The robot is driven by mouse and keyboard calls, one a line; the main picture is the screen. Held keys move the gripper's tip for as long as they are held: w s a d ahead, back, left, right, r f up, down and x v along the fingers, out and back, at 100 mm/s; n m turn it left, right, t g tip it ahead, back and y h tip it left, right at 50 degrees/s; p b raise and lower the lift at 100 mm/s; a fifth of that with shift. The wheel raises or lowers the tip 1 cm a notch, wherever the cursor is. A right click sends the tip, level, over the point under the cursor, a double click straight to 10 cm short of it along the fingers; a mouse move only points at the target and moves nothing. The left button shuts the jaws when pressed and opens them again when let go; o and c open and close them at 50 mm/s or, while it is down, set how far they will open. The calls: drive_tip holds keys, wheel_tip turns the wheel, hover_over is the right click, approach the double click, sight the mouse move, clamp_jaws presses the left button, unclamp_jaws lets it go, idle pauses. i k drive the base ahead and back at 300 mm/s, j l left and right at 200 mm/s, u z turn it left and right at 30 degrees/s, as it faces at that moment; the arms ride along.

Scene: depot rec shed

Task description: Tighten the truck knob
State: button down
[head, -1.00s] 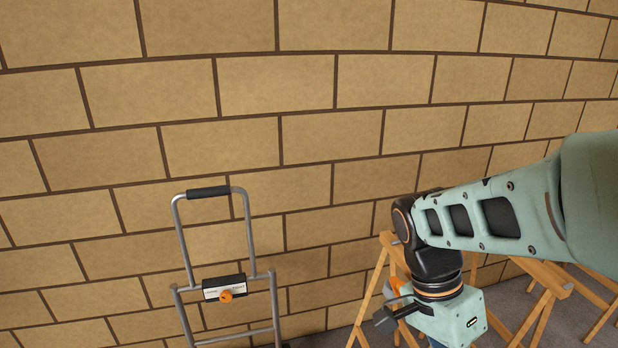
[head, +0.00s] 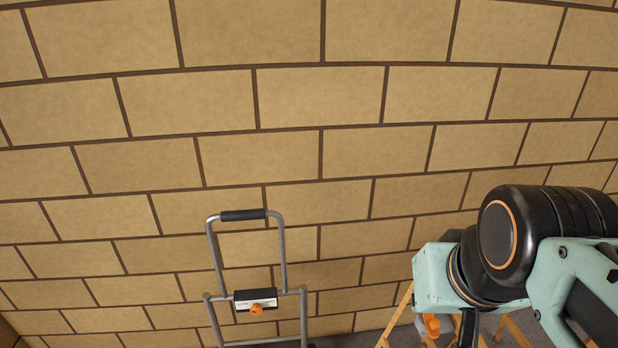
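The truck knob (head: 257,309) is a small orange knob on a white and black block (head: 272,298). The block is fixed across the upper frame of a grey metal hand truck (head: 283,255), which stands upright near the wall at the lower middle of the head view. The truck has a black handle grip (head: 243,215) at its top. My arm reaches in from the right, with its pale green wrist well to the right of the knob and apart from it. My gripper's fingers cannot be made out; the bottom edge of the picture cuts off that area.
A tan block wall (head: 300,150) fills the background. Wooden trestle legs (head: 398,318) stand at the bottom, behind my wrist. Something orange (head: 432,325) shows just below my wrist. The space between the truck and my arm looks clear.

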sight(256, 309)
drive_tip(key=u, duration=1.05)
drive_tip(key=i+j+z, duration=0.15)
drive_tip(key=i+j, duration=0.05)
drive_tip(key=j, duration=0.05)
